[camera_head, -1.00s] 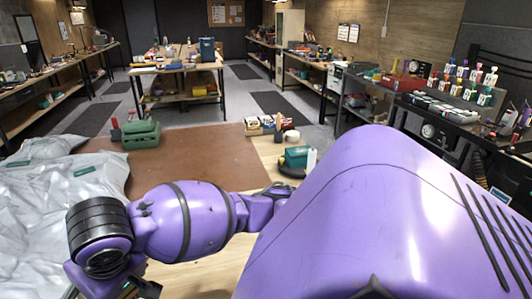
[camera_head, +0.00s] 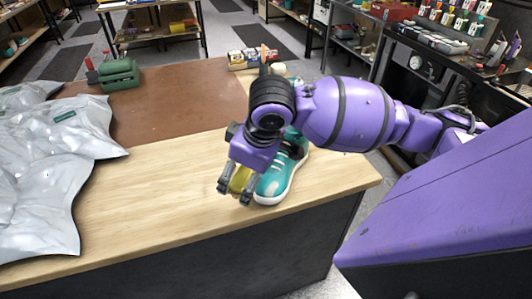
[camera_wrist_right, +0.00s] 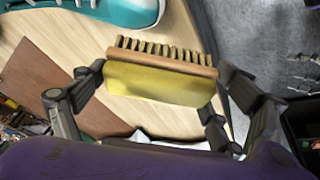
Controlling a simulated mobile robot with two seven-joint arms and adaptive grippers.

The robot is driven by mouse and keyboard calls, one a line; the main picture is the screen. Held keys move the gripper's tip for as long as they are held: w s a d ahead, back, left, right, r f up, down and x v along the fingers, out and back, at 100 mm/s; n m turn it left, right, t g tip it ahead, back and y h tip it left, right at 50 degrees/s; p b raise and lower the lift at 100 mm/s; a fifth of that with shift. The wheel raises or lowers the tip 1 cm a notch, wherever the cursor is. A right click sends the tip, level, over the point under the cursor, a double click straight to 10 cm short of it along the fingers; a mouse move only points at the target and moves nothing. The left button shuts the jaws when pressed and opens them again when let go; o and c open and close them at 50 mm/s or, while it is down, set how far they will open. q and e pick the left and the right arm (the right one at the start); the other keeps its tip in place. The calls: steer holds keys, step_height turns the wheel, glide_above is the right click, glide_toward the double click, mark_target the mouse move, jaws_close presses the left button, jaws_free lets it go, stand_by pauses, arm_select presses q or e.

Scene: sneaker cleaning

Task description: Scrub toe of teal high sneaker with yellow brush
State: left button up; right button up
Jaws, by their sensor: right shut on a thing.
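The teal high sneaker (camera_head: 281,174) stands on the light wooden bench top, its white-edged toe facing the front edge. My right arm hides part of it in the head view. In the right wrist view the sneaker (camera_wrist_right: 118,10) shows at the top left. My right gripper (camera_head: 234,193) is shut on the yellow brush (camera_head: 241,179), just left of the toe. In the right wrist view the brush (camera_wrist_right: 160,82) lies between the fingers, its bristles pointing up the picture toward the sneaker, with a gap between them. My left gripper is not in view.
Crumpled silvery-grey bags (camera_head: 45,165) cover the left of the bench. A brown mat (camera_head: 165,100) lies behind, with a green box-like object (camera_head: 117,74) on it. Small boxes (camera_head: 253,58) stand at the back. Bare wood (camera_head: 150,205) lies left of the gripper.

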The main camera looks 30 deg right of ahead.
steer(key=d+n, duration=0.2)
steer(key=d, duration=0.1)
steer(key=shift+r+n, duration=0.3)
steer(key=shift+w+d+r+n+y, duration=0.1)
steer(key=shift+w+d+n+y, duration=0.1)
steer(key=shift+d+n+y, duration=0.3)
steer(key=shift+w+f+b, duration=0.1)
steer(key=shift+f+b, duration=0.2)
steer(key=shift+f, duration=0.65)
steer(key=f, duration=0.1)
steer(key=f+b, duration=0.1)
steer(key=f, duration=0.1)
steer(key=shift+w+d, duration=0.1)
steer(key=shift+d, duration=0.3)
steer(key=shift+d+f+b, duration=0.1)
steer(key=shift+f+b, duration=0.3)
steer(key=shift+f, duration=0.05)
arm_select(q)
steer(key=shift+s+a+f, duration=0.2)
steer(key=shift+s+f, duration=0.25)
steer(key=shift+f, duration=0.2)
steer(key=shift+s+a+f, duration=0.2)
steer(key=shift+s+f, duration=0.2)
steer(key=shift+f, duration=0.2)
arm_select(e)
steer(key=shift+w, duration=0.1)
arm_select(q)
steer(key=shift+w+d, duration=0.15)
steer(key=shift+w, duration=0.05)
